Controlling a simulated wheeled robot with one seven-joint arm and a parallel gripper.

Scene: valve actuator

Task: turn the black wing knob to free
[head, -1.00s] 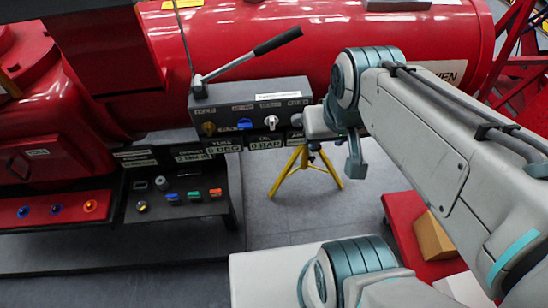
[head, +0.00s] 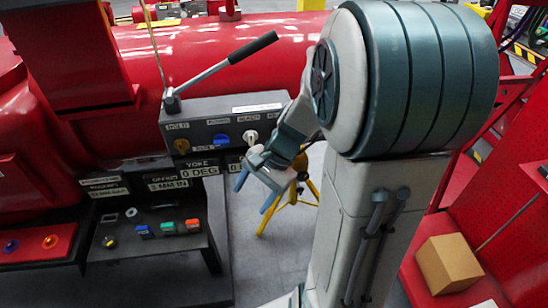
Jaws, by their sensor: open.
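A dark grey control box (head: 205,117) with a lever stands in front of the red cylinder. Its face has a brass knob (head: 182,146), a blue knob (head: 221,139) and a white knob (head: 250,136). I cannot make out a black wing knob on this face; its right end is hidden behind my arm and gripper. On the low panel sits a small dark knob with some yellow (head: 109,242), its shape too small to tell. My gripper (head: 254,192) is open and empty, in front of the box's lower right, its fingers pointing down and left. It appears apart from the knobs.
The lever (head: 225,63) rises from the box's top toward the right. The low panel (head: 150,255) has blue, green and red buttons. A yellow tripod (head: 311,190) stands behind my gripper. A cardboard box (head: 448,264) sits at right on red. Grey floor is open below the tripod.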

